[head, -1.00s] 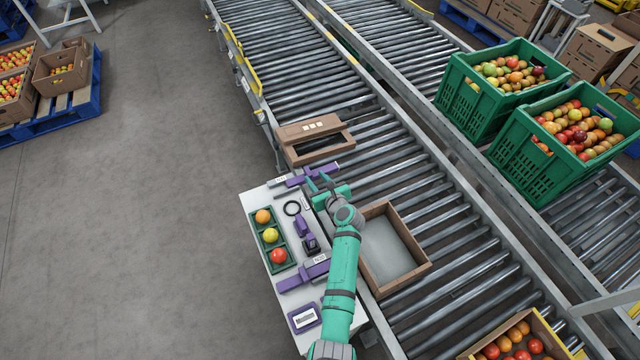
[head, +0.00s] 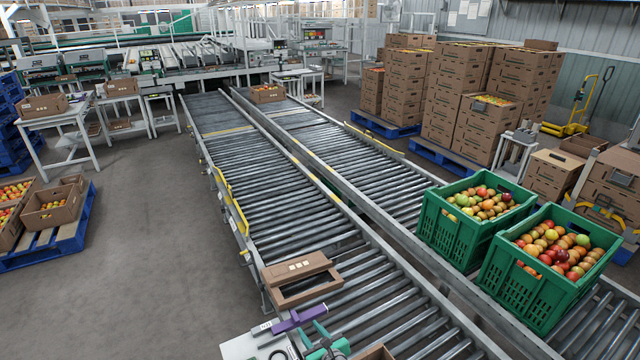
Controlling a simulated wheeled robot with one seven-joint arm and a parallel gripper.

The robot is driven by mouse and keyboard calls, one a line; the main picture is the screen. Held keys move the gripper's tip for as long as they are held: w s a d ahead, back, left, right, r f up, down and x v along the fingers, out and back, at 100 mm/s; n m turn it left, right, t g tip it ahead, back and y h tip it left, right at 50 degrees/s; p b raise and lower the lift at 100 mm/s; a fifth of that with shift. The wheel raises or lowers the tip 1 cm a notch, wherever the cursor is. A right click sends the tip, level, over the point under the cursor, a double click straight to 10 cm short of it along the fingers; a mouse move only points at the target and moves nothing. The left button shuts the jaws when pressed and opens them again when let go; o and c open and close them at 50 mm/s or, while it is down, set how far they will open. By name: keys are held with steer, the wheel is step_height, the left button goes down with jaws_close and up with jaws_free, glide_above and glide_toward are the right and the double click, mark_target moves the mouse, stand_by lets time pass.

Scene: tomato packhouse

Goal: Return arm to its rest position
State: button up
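My gripper (head: 311,335) is at the bottom edge of the head view, over the far end of a white work table (head: 243,347). Its two teal fingers stand apart with nothing seen between them. The rest of my arm is below the frame. A purple device (head: 300,320) on the table lies just beyond the fingers. I cannot tell whether they touch it.
A brown carton with a dark opening (head: 300,280) sits at the near edge of the roller conveyor (head: 290,190). Part of another carton (head: 374,353) shows right of my gripper. Two green crates (head: 432,225) of tomatoes stand at right.

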steer(key=s+d+r+n+t+h, duration=0.1)
steer(key=s+d+n+h, duration=0.15)
steer(key=s+n, duration=0.95)
steer(key=s+d+r+n+t+h, duration=0.1)
steer(key=s+d+n+t+h, duration=0.2)
steer(key=s, duration=1.7)
steer(key=s+a+r+n+h, duration=0.1)
steer(key=s+r+n, duration=1.4)
steer(key=s, duration=0.4)
steer(key=shift+a+r, duration=0.15)
steer(key=shift+a, duration=0.05)
